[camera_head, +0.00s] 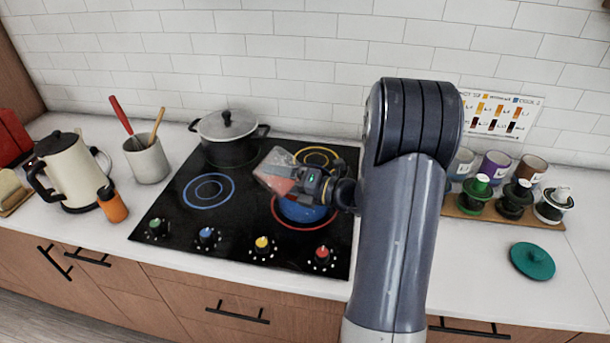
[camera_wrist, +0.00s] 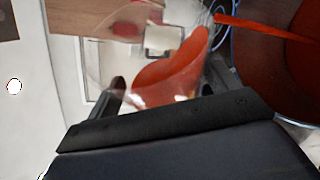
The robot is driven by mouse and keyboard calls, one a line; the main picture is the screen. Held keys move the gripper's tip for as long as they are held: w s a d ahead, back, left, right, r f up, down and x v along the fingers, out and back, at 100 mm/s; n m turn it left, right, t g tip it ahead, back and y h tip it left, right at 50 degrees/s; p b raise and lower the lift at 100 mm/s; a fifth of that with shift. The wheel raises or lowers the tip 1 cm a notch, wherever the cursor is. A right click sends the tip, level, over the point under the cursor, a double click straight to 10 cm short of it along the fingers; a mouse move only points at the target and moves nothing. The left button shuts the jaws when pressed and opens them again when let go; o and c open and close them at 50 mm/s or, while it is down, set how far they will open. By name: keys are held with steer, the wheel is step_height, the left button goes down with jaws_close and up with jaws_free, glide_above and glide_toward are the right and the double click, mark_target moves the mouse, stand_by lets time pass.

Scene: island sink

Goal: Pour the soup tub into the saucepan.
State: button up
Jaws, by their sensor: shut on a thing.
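My gripper (camera_head: 308,184) is shut on a clear soup tub (camera_head: 276,172) with orange-red soup in it. It holds the tub tilted above the blue saucepan (camera_head: 304,212), which sits on the red-ringed burner and is partly hidden by my gripper. In the wrist view, the tub (camera_wrist: 165,72) lies between my fingers, with the soup gathered toward its mouth. An orange stream of soup (camera_wrist: 262,29) leaves the mouth and runs over the saucepan's interior (camera_wrist: 262,75), where reddish-brown soup shows.
A lidded grey pot (camera_head: 228,140) stands on the back-left of the black cooktop (camera_head: 180,212). A cream kettle (camera_head: 72,172), an orange bottle (camera_head: 112,206) and a utensil crock (camera_head: 148,160) stand left. Several cups and jars, and a green lid (camera_head: 532,262), are right.

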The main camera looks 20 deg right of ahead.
steer(key=shift+d+f+m, duration=0.1)
steer(key=shift+f+m, duration=0.05)
steer(key=shift+m, duration=0.25)
steer(key=shift+w+d, duration=0.1)
steer(key=shift+d, duration=0.1)
stand_by(0.3)
steer(key=shift+w+d+r+m+t+y+p, duration=0.2)
steer(key=shift+d+r+m+p, duration=0.15)
steer(key=shift+p, duration=0.3)
steer(key=shift+w+d+r+m+t+y+p, duration=0.1)
steer(key=shift+d+r+m+t+y+p, duration=0.1)
steer(key=shift+d+m+p, duration=0.35)
steer(key=shift+w+r+m+p, duration=0.1)
steer(key=shift+r+m+p, duration=0.3)
steer(key=shift+r+p, duration=0.55)
